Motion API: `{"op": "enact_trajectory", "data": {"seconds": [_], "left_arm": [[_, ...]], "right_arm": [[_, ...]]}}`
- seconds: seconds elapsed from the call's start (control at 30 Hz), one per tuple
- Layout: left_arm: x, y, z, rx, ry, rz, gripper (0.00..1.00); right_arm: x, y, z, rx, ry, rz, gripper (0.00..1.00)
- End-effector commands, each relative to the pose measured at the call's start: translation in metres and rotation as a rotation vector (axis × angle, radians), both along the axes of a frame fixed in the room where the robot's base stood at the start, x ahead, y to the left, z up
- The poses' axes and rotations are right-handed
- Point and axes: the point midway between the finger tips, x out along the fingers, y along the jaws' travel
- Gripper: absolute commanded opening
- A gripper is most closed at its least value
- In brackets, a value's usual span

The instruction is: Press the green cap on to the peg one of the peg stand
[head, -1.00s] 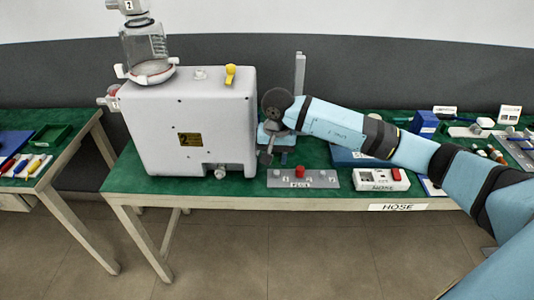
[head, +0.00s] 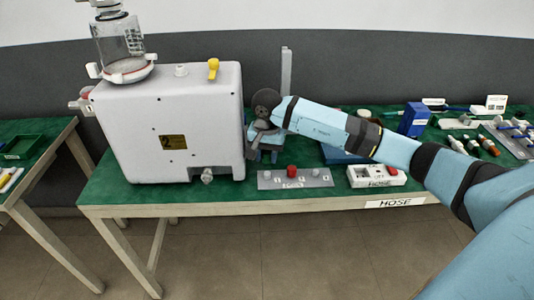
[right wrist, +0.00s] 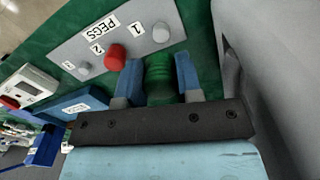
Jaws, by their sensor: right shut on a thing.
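The green cap (right wrist: 158,80) is between the two blue fingers of my right gripper (right wrist: 158,62), which is shut on it. In the head view my right gripper (head: 260,150) is beside the large white pump box, behind the left end of the peg stand, and hides the cap. The grey peg stand (head: 325,181) lies flat near the table's front edge. In the right wrist view, peg one (right wrist: 161,32) is bare, beside the label 1, and apart from the cap. A red cap (right wrist: 115,54) sits on the middle peg, by the label 2. My left gripper is not in view.
The white pump box (head: 180,120) stands close on the left of my right gripper and looms at the right in the wrist view. A white box with a red part (head: 377,176) is right of the stand. A blue tray (head: 338,154) lies behind it.

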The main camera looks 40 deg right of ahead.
Motion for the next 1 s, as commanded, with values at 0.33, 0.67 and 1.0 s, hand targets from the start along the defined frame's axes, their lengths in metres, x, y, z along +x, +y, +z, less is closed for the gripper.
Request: {"op": "enact_trajectory", "data": {"seconds": [0.33, 0.67, 1.0], "left_arm": [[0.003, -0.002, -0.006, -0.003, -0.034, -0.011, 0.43], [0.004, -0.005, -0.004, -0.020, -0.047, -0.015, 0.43], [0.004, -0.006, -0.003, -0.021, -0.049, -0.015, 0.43]], "right_arm": [[0.000, 0.000, -0.037, -0.001, -0.001, 0.000, 0.11], [0.000, 0.000, -0.048, -0.001, -0.001, 0.000, 0.11], [0.000, 0.000, -0.048, -0.001, -0.001, 0.001, 0.11]]}}
